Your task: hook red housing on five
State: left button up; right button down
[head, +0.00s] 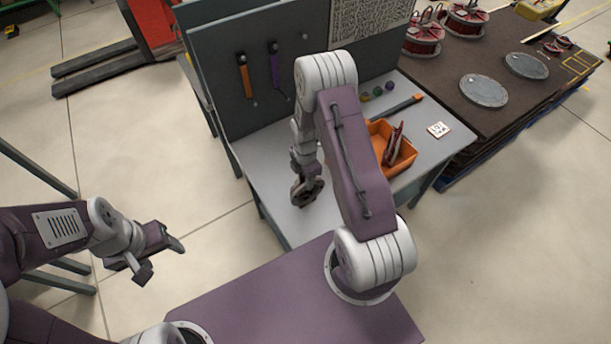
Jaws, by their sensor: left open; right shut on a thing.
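My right gripper (307,192) is low over the grey bench top (265,160), in front of the pegboard panel. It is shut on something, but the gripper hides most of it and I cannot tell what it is. My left gripper (163,260) is open and empty over the floor at the left. A red part (394,143) stands tilted in an orange bin (408,163) on the bench, partly hidden by my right arm. I cannot tell whether it is the red housing. No numbered hook shows in this view.
An orange-handled tool (244,73) and a purple one (274,66) hang on the panel. A white coded card (438,130) lies near the bench's right edge. A dark-topped pallet (520,80) bears grey discs (484,90) and red reels (423,43). Floor is clear at lower right.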

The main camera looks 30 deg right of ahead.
jog(key=shift+f, duration=0.1)
jog(key=c, duration=0.9)
grip_release()
